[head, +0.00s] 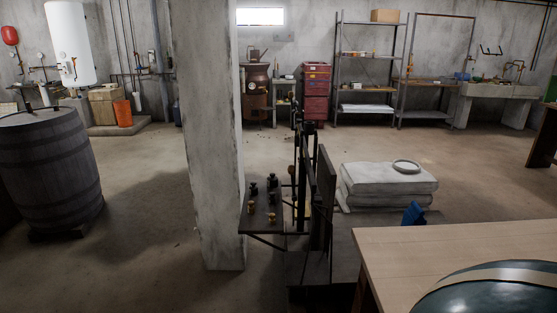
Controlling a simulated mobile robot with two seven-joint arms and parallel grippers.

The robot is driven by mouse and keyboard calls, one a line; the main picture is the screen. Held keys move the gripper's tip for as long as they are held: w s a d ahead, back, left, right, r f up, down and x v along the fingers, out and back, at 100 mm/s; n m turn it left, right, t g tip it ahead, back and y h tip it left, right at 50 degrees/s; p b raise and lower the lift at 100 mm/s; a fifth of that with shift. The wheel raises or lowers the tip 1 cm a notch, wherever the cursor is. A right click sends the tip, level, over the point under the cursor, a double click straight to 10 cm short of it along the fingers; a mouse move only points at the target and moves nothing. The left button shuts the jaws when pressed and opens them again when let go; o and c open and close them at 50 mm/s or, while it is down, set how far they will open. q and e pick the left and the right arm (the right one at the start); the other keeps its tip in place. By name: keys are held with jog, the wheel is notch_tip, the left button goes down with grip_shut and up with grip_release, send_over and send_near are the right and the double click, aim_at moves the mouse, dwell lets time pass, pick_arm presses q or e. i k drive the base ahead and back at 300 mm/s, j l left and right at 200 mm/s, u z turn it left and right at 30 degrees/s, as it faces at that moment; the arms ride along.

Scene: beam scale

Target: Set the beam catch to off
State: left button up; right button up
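The beam scale (304,185) stands in the middle of the head view, just right of a concrete pillar, a dark upright frame seen nearly end-on. A dark shelf (259,226) on its left side carries several small dark and brass-coloured weights (271,200). A brown upright board (326,190) stands at its right side. The beam catch cannot be made out at this size, so its position cannot be told. Neither of my grippers is in view.
The pillar (210,150) stands close left of the scale. White sacks (388,188) with a round dish (406,166) lie to the right. A wooden table (385,250) with a dark green rounded object (480,293) fills the lower right. A barrel (50,170) stands left. Floor left of the pillar is clear.

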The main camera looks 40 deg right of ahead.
aim_at(291, 169)
jog(key=i+j+z, duration=0.1)
jog(key=i+z, duration=0.3)
jog(key=i+j+z, duration=0.15)
jog(key=z, duration=0.3)
jog(key=i+j+z, duration=0.55)
jog(key=z, duration=0.25)
jog(key=i+j+z, duration=0.1)
jog(key=j+z, duration=0.25)
jog(key=i+j+z, duration=0.1)
jog(key=z, duration=0.3)
jog(key=j, duration=0.1)
